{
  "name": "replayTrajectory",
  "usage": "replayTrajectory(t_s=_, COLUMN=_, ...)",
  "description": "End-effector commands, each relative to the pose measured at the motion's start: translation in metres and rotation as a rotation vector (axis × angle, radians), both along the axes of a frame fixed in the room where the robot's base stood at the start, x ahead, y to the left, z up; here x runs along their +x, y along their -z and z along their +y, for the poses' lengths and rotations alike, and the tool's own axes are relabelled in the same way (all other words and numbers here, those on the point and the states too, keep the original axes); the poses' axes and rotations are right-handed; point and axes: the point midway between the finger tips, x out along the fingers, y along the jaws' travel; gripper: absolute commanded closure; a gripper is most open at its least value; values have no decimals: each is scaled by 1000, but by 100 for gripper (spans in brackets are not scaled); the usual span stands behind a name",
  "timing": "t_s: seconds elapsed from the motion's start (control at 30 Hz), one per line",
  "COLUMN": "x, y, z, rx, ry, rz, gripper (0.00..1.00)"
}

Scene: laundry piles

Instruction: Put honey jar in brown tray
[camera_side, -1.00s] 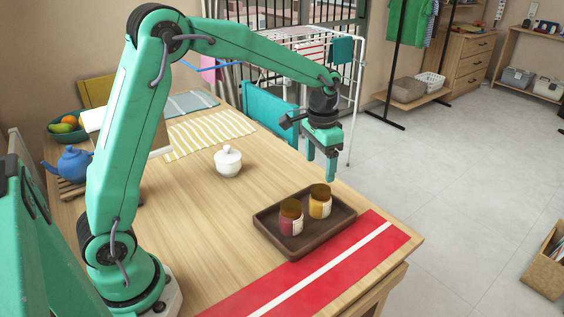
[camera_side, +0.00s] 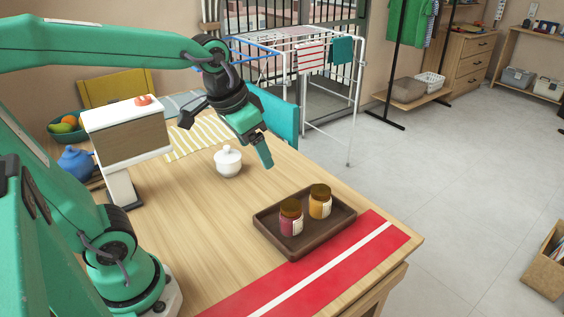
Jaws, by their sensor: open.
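The honey jar (camera_side: 320,202), amber with a brown lid and a pale label, stands upright in the brown tray (camera_side: 284,252) on the table. A dark red jar (camera_side: 291,217) with a brown lid stands beside it, to its left, in the same tray. My gripper (camera_side: 266,160) is open and empty above the table, up and to the left of the tray. It is clear of both jars. One finger largely hides the other.
A white lidded pot (camera_side: 228,163) stands just left of my gripper. A scale-like stand (camera_side: 124,140), a blue teapot (camera_side: 76,162) and a fruit bowl (camera_side: 66,127) are at the left. A red runner (camera_side: 330,275) lies at the front. Bare wood lies between pot and tray.

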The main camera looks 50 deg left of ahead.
Motion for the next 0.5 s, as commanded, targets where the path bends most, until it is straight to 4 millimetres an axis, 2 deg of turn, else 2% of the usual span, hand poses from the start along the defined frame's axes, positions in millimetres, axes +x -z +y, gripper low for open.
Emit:
replayTrajectory(t_s=0.2, x=-41, y=2, z=1, rx=-12, ry=-33, rz=-76, gripper=24)
replayTrajectory(t_s=0.33, x=-58, y=6, z=2, rx=-18, ry=-49, rz=-110, gripper=24)
replayTrajectory(t_s=0.5, x=-71, y=10, z=2, rx=-25, ry=-61, rz=-136, gripper=24)
